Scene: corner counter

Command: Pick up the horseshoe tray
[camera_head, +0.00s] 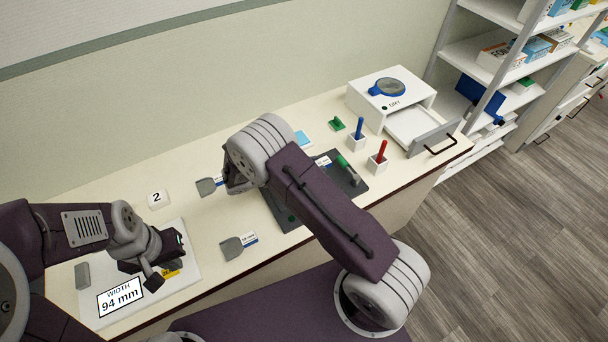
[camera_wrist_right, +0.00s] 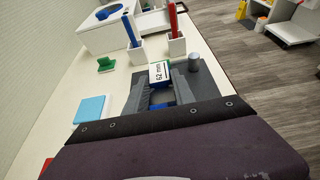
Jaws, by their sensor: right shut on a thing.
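A dark grey tray (camera_head: 281,208) lies on the counter, partly hidden by my right arm; I take it for the horseshoe tray, though its outline is unclear. It also shows in the right wrist view (camera_wrist_right: 212,86), with a "62 mm" label (camera_wrist_right: 162,72) and a grey knob (camera_wrist_right: 194,65). My right gripper (camera_wrist_right: 166,97) is low over the tray, its fingers on either side of a blue piece (camera_wrist_right: 160,106). Whether that piece belongs to the tray I cannot tell. My left gripper (camera_head: 165,264) is open above a white board (camera_head: 190,255), near a yellow label (camera_head: 171,273).
A "WIDTH 94 mm" sign (camera_head: 120,297) is on the white board. Grey pieces (camera_head: 206,187) (camera_head: 232,249) with labels lie between the arms. Blue (camera_head: 359,128) and red (camera_head: 382,150) handles stand in cups. A white "DRY" box (camera_head: 365,96) stands behind with its drawer out.

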